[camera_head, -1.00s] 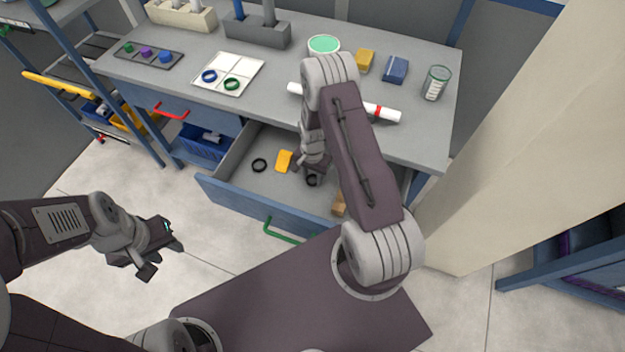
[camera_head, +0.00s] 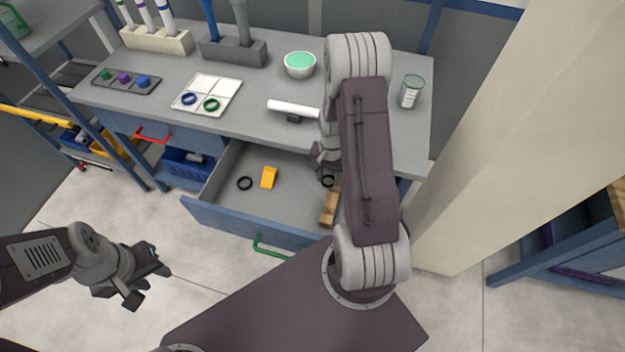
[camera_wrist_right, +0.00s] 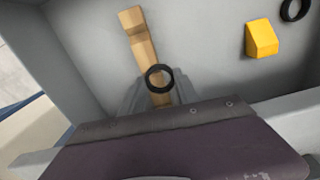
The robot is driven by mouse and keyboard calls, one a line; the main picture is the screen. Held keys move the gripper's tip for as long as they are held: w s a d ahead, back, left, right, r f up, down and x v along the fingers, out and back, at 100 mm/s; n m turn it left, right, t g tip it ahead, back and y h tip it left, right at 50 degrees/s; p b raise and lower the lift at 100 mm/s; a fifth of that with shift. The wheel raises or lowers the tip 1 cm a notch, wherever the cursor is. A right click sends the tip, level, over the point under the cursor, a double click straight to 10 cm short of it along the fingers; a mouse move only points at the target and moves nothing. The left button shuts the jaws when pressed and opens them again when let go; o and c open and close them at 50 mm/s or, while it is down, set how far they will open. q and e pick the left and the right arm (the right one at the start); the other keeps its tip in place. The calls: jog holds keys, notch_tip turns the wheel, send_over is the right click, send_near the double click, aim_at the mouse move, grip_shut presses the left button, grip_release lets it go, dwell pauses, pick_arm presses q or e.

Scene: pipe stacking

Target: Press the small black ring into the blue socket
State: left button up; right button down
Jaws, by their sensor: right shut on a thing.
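My right gripper (camera_head: 324,174) is shut on a black ring (camera_head: 328,181), over the right part of the open drawer. The held ring (camera_wrist_right: 159,78) shows at the fingertips in the right wrist view, in front of a wooden piece (camera_wrist_right: 140,42). A second black ring (camera_head: 245,183) lies in the drawer's left part. On the bench, a blue ring-shaped part (camera_head: 189,98) sits on a white tray (camera_head: 207,88); I cannot tell whether it is the blue socket. My left gripper (camera_head: 149,282) is open and empty over the floor at left.
The drawer (camera_head: 215,213) also holds a yellow block (camera_head: 268,177). A dark tray (camera_head: 127,82) holds coloured pieces. My right arm hides part of the bench.

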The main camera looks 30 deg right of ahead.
jog(key=shift+s+d+r, duration=0.55)
jog(key=shift+s+d, duration=0.05)
jog(key=shift+d, duration=0.15)
notch_tip(320, 180, up, 9)
jog(key=p, duration=0.8)
